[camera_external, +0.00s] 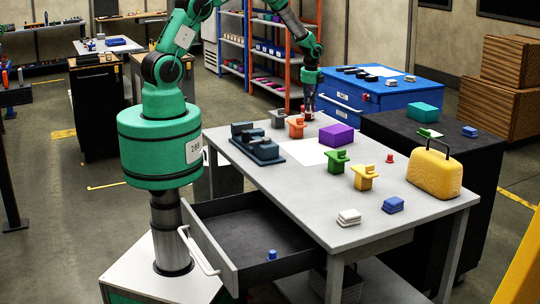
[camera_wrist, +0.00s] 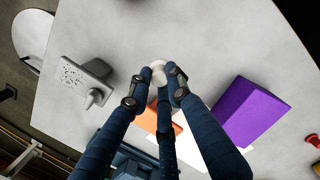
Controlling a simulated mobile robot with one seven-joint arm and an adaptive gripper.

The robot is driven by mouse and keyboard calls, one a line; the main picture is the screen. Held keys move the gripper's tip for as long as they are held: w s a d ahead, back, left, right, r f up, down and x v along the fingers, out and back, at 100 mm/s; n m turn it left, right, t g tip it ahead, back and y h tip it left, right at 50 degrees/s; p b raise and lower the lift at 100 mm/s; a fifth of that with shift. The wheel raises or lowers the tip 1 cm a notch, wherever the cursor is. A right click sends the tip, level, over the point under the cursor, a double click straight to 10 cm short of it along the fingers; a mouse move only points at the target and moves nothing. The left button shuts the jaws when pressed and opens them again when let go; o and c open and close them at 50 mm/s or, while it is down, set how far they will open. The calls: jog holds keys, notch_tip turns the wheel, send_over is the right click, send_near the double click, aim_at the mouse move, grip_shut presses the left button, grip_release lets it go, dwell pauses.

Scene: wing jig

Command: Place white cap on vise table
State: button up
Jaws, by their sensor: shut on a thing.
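The white cap (camera_wrist: 158,66) sits between my fingertips in the wrist view, partly covered by them. My gripper (camera_wrist: 157,83) is shut on it; in the external view my gripper (camera_external: 308,112) is low over the far end of the grey table (camera_external: 300,195). The cap is too small to make out there, and I cannot tell whether it touches the tabletop. The table carries a dark blue-grey vise (camera_external: 255,147) and smaller orange (camera_external: 296,127), green (camera_external: 337,162), yellow (camera_external: 364,177) and grey (camera_external: 278,119) vise-like pieces. The grey piece also shows left of my fingers in the wrist view (camera_wrist: 84,82).
A purple block (camera_external: 337,135) stands close to my gripper, beside a white sheet (camera_external: 303,152). A red cap (camera_external: 389,158), yellow case (camera_external: 434,174), and white (camera_external: 349,217) and blue (camera_external: 393,205) stacks lie nearer. An open drawer (camera_external: 235,235) holds a blue cap (camera_external: 272,254).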

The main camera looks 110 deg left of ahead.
aim_at(310, 112)
jog(key=shift+f, duration=2.4)
jog(key=shift+f, duration=0.1)
jog(key=shift+f, duration=1.75)
jog(key=shift+f+b, duration=0.15)
jog(key=shift+b, duration=0.2)
jog(key=o, duration=0.8)
jog(key=r, duration=0.8)
jog(key=d+r+p, duration=0.1)
jog(key=r, duration=0.3)
jog(key=shift+w+d+r, duration=0.1)
jog(key=shift+w, duration=0.25)
